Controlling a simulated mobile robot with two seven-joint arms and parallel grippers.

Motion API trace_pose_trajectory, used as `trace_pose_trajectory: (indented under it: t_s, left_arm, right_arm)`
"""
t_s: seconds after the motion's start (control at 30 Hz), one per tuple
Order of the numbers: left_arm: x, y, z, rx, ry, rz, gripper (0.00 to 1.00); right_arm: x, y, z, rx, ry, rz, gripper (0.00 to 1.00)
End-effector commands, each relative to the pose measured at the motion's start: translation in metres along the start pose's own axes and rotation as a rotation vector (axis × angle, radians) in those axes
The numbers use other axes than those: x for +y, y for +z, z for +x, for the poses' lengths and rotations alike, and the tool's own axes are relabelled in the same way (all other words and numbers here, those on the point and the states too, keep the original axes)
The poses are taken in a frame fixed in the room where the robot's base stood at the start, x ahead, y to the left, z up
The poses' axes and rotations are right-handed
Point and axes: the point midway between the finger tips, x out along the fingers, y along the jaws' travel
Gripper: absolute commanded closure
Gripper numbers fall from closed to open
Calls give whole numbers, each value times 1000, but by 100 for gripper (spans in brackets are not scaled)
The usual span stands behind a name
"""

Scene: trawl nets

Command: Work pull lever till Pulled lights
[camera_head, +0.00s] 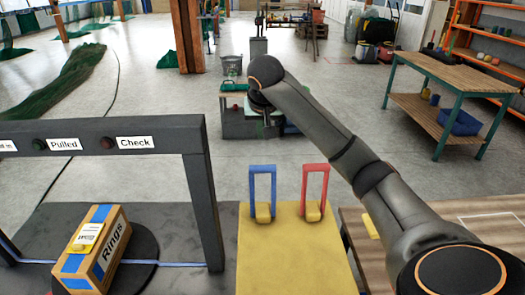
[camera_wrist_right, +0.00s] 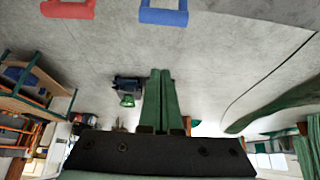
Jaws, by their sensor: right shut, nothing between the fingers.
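A blue lever (camera_head: 263,187) and a red lever (camera_head: 315,185) stand upright, side by side, on a yellow panel (camera_head: 290,265). No label shows which one is the pull lever. Their handles also show at the top of the right wrist view, blue (camera_wrist_right: 163,14) and red (camera_wrist_right: 68,9). The lamp beside the "Pulled" label (camera_head: 63,144) is dark. My right gripper (camera_wrist_right: 158,98) is shut and empty, its green fingers together, apart from both levers. In the head view it is mostly hidden beyond my arm's end. My left gripper is not in view.
A dark frame (camera_head: 208,190) with "Pulled" and "Check" (camera_head: 134,142) labels spans the left. Beneath it a "Rings" box (camera_head: 97,250) stands on a dark disc with a blue strap. A wooden table (camera_head: 480,215) lies right of the panel. Open floor lies beyond.

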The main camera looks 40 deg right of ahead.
Motion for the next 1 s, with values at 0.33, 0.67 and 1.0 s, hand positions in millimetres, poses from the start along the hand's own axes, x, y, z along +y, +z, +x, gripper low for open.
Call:
trace_pose_trajectory:
  t_s: [0.33,0.67,1.0]
  left_arm:
    - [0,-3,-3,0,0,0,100]
    - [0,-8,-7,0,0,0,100]
    - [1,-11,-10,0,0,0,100]
  right_arm:
    - [1,0,58,-4,5,1,100]
    - [1,13,92,1,3,-4,100]
    - [1,37,84,-1,1,-1,100]
